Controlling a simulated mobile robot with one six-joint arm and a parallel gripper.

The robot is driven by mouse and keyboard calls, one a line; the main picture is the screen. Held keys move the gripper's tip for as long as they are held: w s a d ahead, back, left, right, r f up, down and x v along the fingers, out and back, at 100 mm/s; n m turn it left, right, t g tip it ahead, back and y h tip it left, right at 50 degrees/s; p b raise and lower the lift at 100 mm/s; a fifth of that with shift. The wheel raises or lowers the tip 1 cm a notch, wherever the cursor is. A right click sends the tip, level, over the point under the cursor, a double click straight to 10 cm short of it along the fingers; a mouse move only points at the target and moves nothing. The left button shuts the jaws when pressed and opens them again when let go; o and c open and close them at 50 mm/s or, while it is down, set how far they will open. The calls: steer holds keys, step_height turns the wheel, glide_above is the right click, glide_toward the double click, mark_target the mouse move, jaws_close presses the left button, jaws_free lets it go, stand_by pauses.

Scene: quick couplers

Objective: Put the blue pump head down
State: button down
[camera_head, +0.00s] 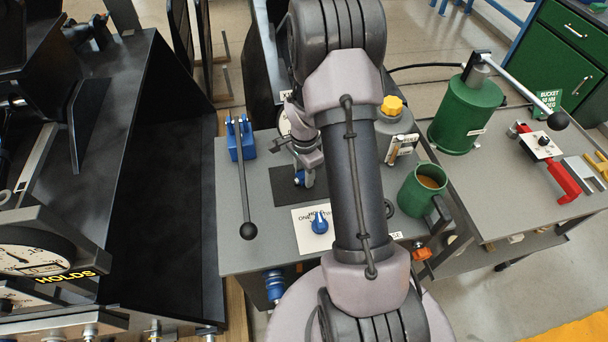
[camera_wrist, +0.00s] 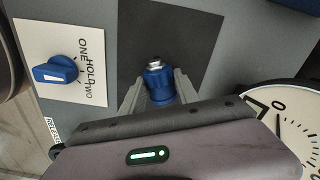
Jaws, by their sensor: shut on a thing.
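The blue pump head (camera_wrist: 158,86) with a bright metal tip is between the two fingers of my gripper (camera_wrist: 157,92) in the wrist view. My gripper is shut on it. In the head view, my gripper (camera_head: 304,168) is low over the bench, and only a little of the pump head (camera_head: 308,179) shows below it. A dark square mat (camera_wrist: 190,35) lies under and around the pump head; it also shows in the head view (camera_head: 284,192). I cannot tell whether the pump head touches the mat.
A blue knob (camera_head: 320,223) on a white ONE/HOLD/TWO plate sits in front of the mat. A blue hand pump (camera_head: 240,138) with a long black-knobbed lever stands left. A round gauge (camera_wrist: 292,130) is close to my gripper.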

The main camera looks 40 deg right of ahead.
steer(key=shift+f, duration=0.15)
steer(key=c, duration=0.9)
jaws_free()
